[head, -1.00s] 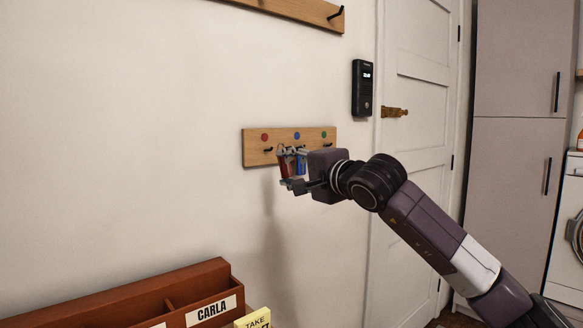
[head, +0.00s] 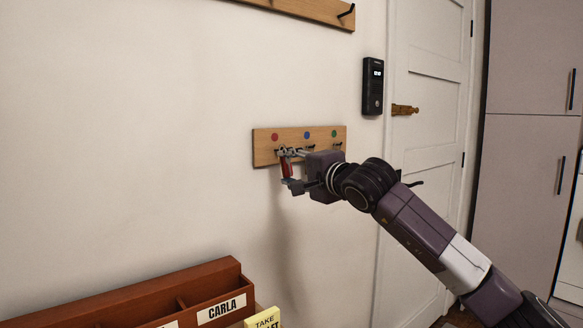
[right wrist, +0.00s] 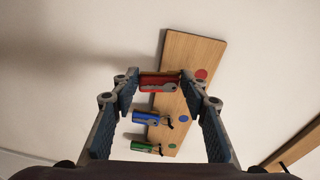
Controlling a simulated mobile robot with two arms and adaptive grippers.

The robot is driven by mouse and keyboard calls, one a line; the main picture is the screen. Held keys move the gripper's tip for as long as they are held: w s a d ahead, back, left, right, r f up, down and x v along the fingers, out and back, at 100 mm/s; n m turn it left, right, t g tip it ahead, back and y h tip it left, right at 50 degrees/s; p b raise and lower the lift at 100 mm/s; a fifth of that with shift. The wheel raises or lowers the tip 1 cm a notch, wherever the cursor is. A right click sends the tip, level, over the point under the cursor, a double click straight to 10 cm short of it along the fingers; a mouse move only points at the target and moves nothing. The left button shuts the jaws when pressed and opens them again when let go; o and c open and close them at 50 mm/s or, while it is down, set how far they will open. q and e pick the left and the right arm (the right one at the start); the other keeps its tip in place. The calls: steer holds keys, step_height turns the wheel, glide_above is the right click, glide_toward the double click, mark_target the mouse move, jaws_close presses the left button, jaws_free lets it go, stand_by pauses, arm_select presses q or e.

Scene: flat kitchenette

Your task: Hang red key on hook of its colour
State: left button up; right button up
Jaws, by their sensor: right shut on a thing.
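My right gripper (head: 287,168) is shut on the red key (head: 286,166) in front of the left part of the wooden hook board (head: 262,157). In the right wrist view the red key (right wrist: 159,83) lies across between the fingertips of the gripper (right wrist: 160,86), beside the red dot (right wrist: 201,74). The red hook is mostly hidden by the key and fingers; I cannot tell whether the key touches it. The blue key (right wrist: 146,118) hangs by the blue dot (right wrist: 186,120), and the green key (right wrist: 143,148) by the green dot (right wrist: 172,146). My left gripper is out of view.
A black intercom (head: 373,86) is on the wall right of the board, beside a white door (head: 433,110). Another wooden rack (head: 305,12) is above. A brown letter organiser (head: 215,282) stands below left. The wall left of the board is clear.

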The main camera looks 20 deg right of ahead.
steer(key=shift+w+a, duration=0.15)
steer(key=shift+w, duration=0.05)
steer(key=shift+w+f, duration=0.15)
steer(key=shift+w, duration=0.05)
steer(key=shift+w+a+f, duration=0.1)
steer(key=shift+w, duration=0.1)
steer(key=shift+w+a+f, duration=0.1)
steer(key=shift+w+f, duration=0.05)
steer(key=shift+w, duration=0.05)
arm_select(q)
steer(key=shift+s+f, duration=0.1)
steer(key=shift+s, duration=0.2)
arm_select(e)
steer(key=shift+w, duration=0.1)
